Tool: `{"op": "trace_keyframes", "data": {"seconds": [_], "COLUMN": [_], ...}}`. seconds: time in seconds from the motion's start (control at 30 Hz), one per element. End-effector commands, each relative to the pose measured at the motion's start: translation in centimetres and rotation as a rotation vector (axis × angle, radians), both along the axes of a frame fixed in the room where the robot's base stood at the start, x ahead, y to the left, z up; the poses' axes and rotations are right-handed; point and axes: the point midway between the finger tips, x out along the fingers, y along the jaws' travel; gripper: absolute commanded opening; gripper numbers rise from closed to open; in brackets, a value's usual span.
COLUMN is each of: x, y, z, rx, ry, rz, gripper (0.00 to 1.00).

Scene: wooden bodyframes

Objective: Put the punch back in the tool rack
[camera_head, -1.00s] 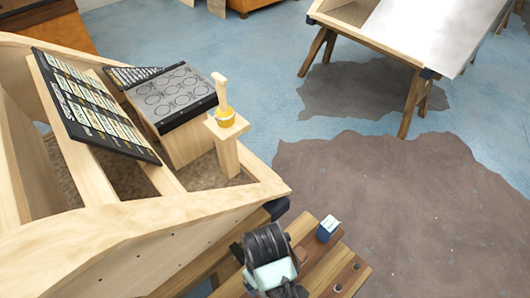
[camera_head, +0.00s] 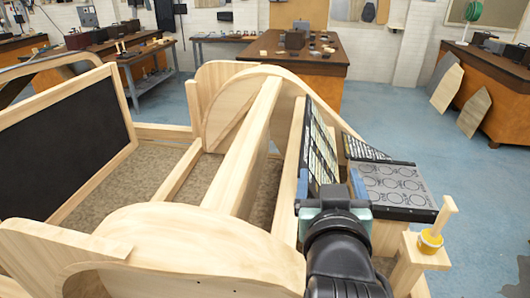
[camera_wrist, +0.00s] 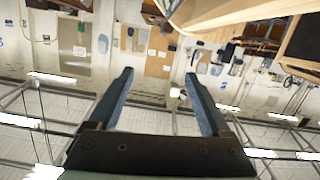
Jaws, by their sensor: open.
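No punch can be made out in either view. A black panel with rows of pale labelled pieces (camera_head: 321,150) stands tilted in the wooden bodyframe in the head view; I cannot tell whether it is the tool rack.
A curved wooden frame end (camera_head: 170,245) is close on the left. Workbenches (camera_head: 305,65) stand farther back, with blue floor between. The wrist view shows upside-down walls and ceiling lights.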

Motion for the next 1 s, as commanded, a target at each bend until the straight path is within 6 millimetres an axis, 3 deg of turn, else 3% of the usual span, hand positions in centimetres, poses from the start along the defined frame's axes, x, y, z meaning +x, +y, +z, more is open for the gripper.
{"op": "trace_keyframes", "data": {"seconds": [0.03,0.1,0.2,0.3,0.4,0.57,1.0], "x": [0.1,-0.9,-3.8,-7.3,-10.1,-12.0,-11.9], "y": [2.0,4.5,7.7,10.1,11.6,12.4,12.4], "z": [5.4,11.9,19.8,25.4,28.7,30.5,30.1], "rx": [-0.015,-0.025,-0.028,-0.022,-0.013,-0.007,-0.007], "ry": [-0.151,-0.347,-0.599,-0.798,-0.93,-1.009,-1.006], "rz": [0.032,0.075,0.136,0.188,0.226,0.25,0.248], "gripper": [0.82,0.82,0.82,0.82,0.82,0.82,0.82]}}
